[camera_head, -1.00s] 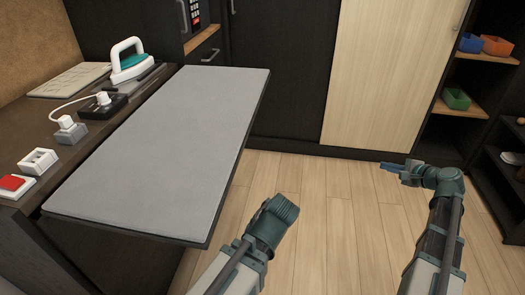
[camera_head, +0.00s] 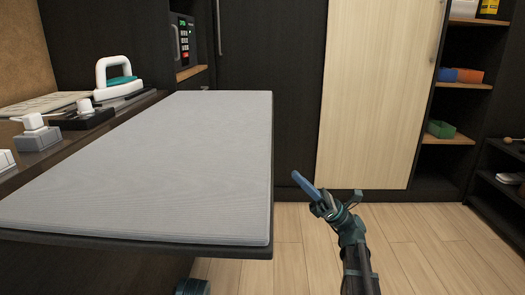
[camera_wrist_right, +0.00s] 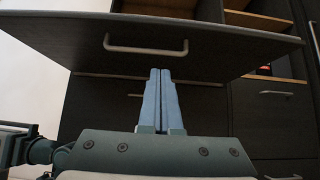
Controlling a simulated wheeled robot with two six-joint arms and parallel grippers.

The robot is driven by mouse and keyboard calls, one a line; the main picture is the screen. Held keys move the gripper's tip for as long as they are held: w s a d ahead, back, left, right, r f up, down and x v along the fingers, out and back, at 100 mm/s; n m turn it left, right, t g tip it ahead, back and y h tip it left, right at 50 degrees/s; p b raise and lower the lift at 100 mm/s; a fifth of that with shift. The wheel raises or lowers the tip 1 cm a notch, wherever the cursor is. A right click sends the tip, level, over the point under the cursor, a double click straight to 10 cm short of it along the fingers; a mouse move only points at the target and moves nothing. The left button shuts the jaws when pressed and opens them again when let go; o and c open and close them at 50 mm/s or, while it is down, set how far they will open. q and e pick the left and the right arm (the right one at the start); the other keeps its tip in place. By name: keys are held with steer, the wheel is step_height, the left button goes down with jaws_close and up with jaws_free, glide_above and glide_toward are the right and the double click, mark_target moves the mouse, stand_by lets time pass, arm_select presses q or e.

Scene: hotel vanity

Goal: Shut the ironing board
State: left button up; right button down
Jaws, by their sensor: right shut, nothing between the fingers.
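The ironing board (camera_head: 160,165) is folded out flat, its grey top level beside the counter and its dark front edge towards me. My right gripper (camera_head: 303,182) is just right of the board's right edge, apart from it in the head view. Its blue fingers are shut and empty. In the right wrist view the shut fingers (camera_wrist_right: 160,98) point at a dark panel with a metal bar handle (camera_wrist_right: 146,46), which looks like the board's underside. The fingertips appear below the handle; I cannot tell if they touch the panel. Only a teal piece of my left arm shows under the board.
An iron (camera_head: 119,78), a black switch box (camera_head: 83,117) and a grey socket block (camera_head: 38,138) stand on the counter left of the board. Dark cabinets and a pale sliding door (camera_head: 380,95) close off the back. Open shelves (camera_head: 450,138) stand at right. The floor between is clear.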

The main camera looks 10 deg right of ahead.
steer(key=d+r+p+x, duration=0.2)
steer(key=p+x, duration=0.9)
steer(key=x, duration=0.2)
steer(key=shift+s, duration=0.25)
